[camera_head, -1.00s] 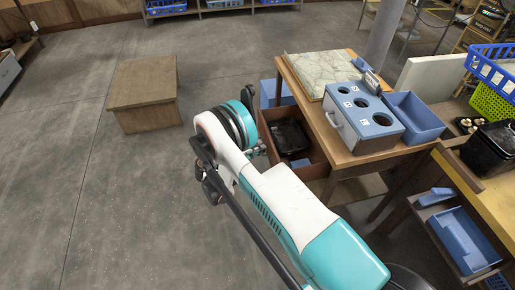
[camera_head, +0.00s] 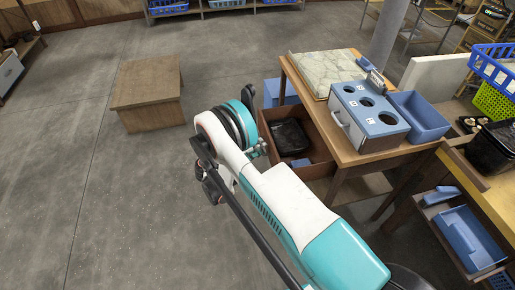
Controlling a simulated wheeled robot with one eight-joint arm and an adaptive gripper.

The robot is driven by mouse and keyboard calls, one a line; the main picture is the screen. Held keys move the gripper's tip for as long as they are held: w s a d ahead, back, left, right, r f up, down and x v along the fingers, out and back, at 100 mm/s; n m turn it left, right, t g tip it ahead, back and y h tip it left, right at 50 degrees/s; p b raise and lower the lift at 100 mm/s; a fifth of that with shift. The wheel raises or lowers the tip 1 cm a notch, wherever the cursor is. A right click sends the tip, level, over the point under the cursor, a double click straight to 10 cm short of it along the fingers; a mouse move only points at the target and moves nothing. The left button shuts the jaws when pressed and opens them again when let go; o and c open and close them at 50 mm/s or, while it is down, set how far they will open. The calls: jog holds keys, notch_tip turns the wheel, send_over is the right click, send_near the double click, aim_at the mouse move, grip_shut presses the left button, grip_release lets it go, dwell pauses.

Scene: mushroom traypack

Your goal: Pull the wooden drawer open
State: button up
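The wooden drawer (camera_head: 318,150) stands out, open, from under the left side of the wooden table (camera_head: 345,165). A black tray (camera_head: 290,135) and a small blue piece lie inside it. My white and teal arm reaches up from the lower right, and its wrist is at the drawer's left side, covering the drawer's front and handle. My gripper (camera_head: 258,149) is mostly hidden by the wrist. Only small grey parts show beside the drawer, so I cannot tell if it touches or holds the handle.
On the table are a marbled board (camera_head: 325,72), a blue-topped box with round holes (camera_head: 365,110) and a blue bin (camera_head: 418,115). A low wooden stool (camera_head: 148,95) stands on the floor at the left. The floor between stool and arm is clear.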

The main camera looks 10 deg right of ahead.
jog(key=v, duration=1.2)
